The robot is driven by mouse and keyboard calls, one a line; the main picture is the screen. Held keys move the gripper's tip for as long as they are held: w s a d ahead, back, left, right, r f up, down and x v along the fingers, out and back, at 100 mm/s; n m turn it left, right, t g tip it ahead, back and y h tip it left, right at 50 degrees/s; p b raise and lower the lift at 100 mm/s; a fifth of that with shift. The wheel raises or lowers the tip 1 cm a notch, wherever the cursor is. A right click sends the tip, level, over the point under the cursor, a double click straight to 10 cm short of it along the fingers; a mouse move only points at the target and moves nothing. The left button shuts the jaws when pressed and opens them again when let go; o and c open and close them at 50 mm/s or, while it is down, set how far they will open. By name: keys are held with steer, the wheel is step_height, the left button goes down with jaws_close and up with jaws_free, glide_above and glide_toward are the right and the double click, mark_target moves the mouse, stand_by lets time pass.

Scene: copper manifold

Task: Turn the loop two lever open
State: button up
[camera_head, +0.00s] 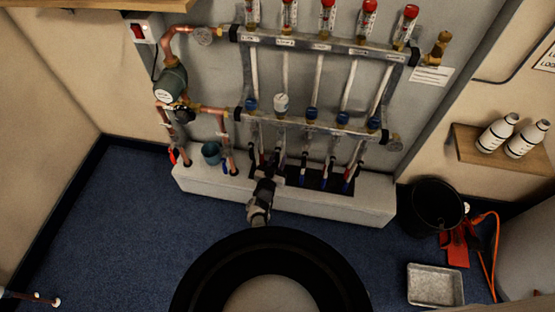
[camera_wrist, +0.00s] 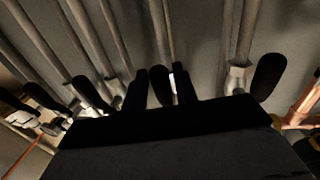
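The copper manifold has an upper bar (camera_head: 318,46) and a lower bar (camera_head: 305,125), with several pipes running down to a row of small lever valves. The second pipe from the left carries a white round cap (camera_head: 281,104); the small labels are unreadable. My gripper (camera_head: 275,166) is at the foot of this pipe and hides most of its valve. In the wrist view, my gripper's dark fingers (camera_wrist: 160,88) stand on either side of a black lever (camera_wrist: 160,86). A light gap shows beside the lever, and contact is unclear. Other black levers stand to left and right (camera_wrist: 269,76).
A white box ledge (camera_head: 335,204) runs under the valves. A pump (camera_head: 171,85) with copper pipes is at the left. A black bucket (camera_head: 437,206), a metal tray (camera_head: 435,285) and an orange hose (camera_head: 490,255) are at the right.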

steer(key=shift+o, duration=0.7)
steer(key=shift+s+a, duration=0.15)
steer(key=shift+s, duration=0.05)
steer(key=p+v, duration=0.2)
steer(key=v, duration=1.1)
steer(key=shift+s, duration=0.15)
steer(key=shift+a, duration=0.1)
